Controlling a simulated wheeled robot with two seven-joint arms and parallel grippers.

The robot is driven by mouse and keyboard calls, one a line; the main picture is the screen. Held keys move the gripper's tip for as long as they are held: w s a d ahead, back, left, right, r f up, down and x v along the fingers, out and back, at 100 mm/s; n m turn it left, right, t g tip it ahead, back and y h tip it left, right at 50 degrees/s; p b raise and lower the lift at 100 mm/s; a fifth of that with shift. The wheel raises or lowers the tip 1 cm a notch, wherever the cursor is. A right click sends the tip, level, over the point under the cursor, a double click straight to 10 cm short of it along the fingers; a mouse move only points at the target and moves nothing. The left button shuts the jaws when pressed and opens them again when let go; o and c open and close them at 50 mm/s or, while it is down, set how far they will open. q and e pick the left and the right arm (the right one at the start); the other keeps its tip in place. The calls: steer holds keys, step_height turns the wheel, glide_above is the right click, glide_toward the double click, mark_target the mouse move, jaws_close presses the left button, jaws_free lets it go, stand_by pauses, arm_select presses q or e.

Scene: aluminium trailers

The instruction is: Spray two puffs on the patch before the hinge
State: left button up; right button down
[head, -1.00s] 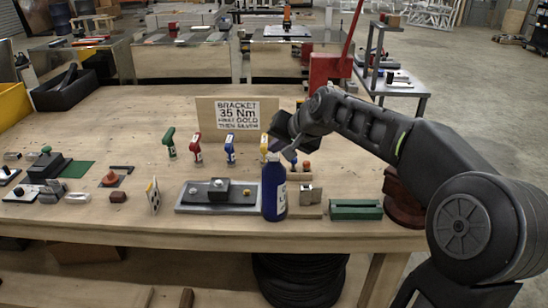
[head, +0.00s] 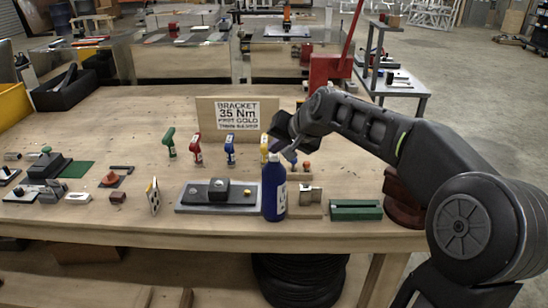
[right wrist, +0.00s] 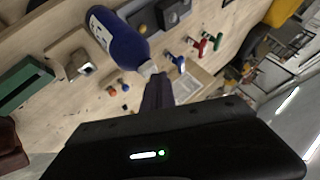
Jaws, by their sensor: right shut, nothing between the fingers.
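A blue bottle with a white label (head: 274,190) stands upright near the front edge of the table; the right wrist view shows its blue body (right wrist: 120,45) and pale top. My right gripper (head: 283,143) is shut and empty, just above and behind the bottle top in the head view. In the wrist view its fingers (right wrist: 158,92) point toward the bottle top; I cannot tell whether they touch it. A small silver metal fitting (head: 311,194), possibly the hinge, sits on a wooden block right of the bottle. I cannot make out the patch. My left gripper is not in view.
A bracket on a grey plate (head: 218,196) lies left of the bottle. A green block (head: 355,210) lies to the right. Red (head: 196,150), blue (head: 230,151) and green (head: 169,144) tools stand behind, before a sign board (head: 204,110).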

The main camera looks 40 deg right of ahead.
mark_target(277, 157)
stand_by(0.4)
steer(key=shift+f+b, duration=0.45)
steer(key=shift+f, duration=0.05)
steer(key=shift+r+p, duration=0.3)
steer(key=shift+r, duration=0.1)
step_height(277, 157, up, 6)
steer(key=p, duration=0.4)
steer(key=shift+r+p, duration=0.1)
steer(key=shift+p, duration=0.3)
steer(key=shift+d, duration=0.1)
stand_by(2.4)
